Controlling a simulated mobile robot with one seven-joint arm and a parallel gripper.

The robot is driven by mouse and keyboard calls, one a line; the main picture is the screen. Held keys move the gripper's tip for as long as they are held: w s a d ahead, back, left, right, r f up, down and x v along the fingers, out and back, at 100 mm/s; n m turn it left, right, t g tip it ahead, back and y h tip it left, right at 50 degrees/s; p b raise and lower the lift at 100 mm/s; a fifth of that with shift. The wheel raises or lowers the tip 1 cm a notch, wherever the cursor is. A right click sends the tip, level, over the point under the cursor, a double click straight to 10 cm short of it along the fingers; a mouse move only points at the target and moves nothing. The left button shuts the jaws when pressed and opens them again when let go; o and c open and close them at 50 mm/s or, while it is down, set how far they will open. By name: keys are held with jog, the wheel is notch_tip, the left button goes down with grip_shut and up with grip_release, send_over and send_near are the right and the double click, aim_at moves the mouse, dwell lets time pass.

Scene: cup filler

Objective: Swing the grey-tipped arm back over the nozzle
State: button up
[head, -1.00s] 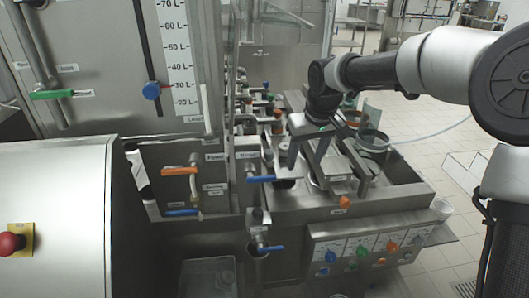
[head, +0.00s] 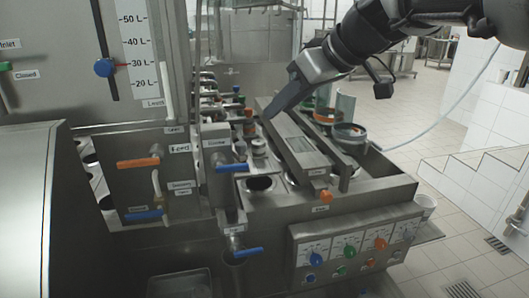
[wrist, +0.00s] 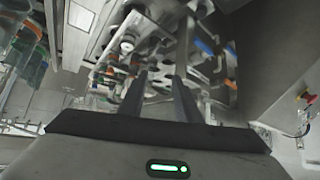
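Two long metal swing arms lie side by side on top of the filler. The left one (head: 297,153) ends in an orange tip. The right one (head: 338,160) seems to end in a grey tip, close beside the first. I cannot tell which part is the nozzle. My gripper (head: 274,108) is above the back end of the left arm, pointing down and left. In the wrist view my gripper (wrist: 162,85) has its two dark fingers apart, with no held thing seen between them. That view is blurred and tilted.
A row of valves with a blue handle (head: 232,168) and an orange handle (head: 138,162) stands left of the filler. A control panel (head: 345,250) with coloured knobs is on its front. Tiled floor there is open.

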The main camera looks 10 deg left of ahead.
aim_at(241, 143)
jog(key=b+x, duration=0.1)
jog(key=x, duration=1.6)
jog(key=shift+w+f, duration=0.1)
jog(key=shift+w, duration=0.05)
grip_shut()
